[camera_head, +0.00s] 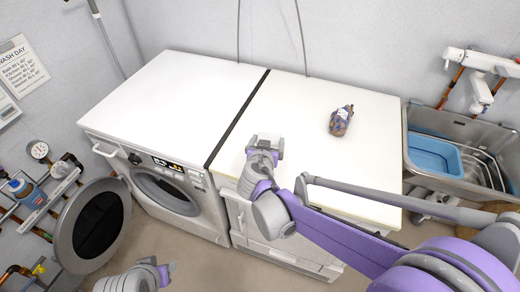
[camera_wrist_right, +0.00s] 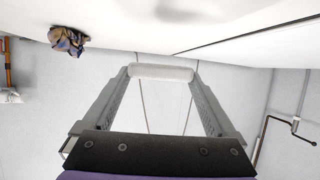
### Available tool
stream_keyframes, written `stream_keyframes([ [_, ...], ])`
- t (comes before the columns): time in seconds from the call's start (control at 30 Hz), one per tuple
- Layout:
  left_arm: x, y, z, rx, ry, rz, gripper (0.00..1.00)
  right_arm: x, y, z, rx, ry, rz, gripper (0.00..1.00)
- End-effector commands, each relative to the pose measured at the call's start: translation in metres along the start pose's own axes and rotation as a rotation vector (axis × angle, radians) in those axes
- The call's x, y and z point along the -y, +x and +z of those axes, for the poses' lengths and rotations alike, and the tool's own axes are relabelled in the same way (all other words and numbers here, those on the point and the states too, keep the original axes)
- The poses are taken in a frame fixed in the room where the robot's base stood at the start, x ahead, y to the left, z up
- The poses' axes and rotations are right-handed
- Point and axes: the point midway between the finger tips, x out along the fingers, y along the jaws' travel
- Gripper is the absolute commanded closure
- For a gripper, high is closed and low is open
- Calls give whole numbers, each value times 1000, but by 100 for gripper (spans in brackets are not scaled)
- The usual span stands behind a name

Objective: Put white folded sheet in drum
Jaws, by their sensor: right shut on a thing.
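The white folded sheet (camera_wrist_right: 160,73) is a small pale roll, held between the fingertips of my right gripper (camera_head: 266,146). The gripper is shut on it, above the front part of the white counter. In the head view the sheet is hard to separate from the fingers. The drum opening (camera_head: 166,192) is in the front of the left washing machine (camera_head: 205,212); its inside is barely visible from above. The round door (camera_head: 97,227) stands swung open to the left. My left gripper (camera_head: 160,274) is at the bottom edge, partly cut off; its fingers are unclear.
A crumpled brown and purple cloth (camera_head: 341,120) lies on the right worktop (camera_head: 300,100), also in the wrist view (camera_wrist_right: 68,40). A metal sink (camera_head: 415,165) with a blue tub (camera_head: 432,157) is at right.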

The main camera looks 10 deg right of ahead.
Motion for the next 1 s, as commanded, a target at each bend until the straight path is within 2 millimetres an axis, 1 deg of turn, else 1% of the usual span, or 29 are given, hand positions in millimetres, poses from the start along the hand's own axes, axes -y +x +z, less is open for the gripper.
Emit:
stream_keyframes([
  [0.03,0,9,7,5,0,0,50,6,-7,3,1,7,21,59],
  [0.2,0,16,14,9,0,0,50,12,-23,-9,-17,42,86,59],
  [0.33,0,16,13,9,0,0,50,12,-26,-14,-23,49,99,59],
  [0.53,0,16,13,9,0,0,50,12,-26,-13,-22,49,98,59],
  [0.63,0,18,14,10,0,0,50,12,-21,-2,-22,49,99,59],
  [0.8,0,22,18,12,0,0,50,12,-9,24,-22,48,99,59],
  [1.0,0,25,20,13,0,0,50,12,-1,43,-22,48,99,59],
])
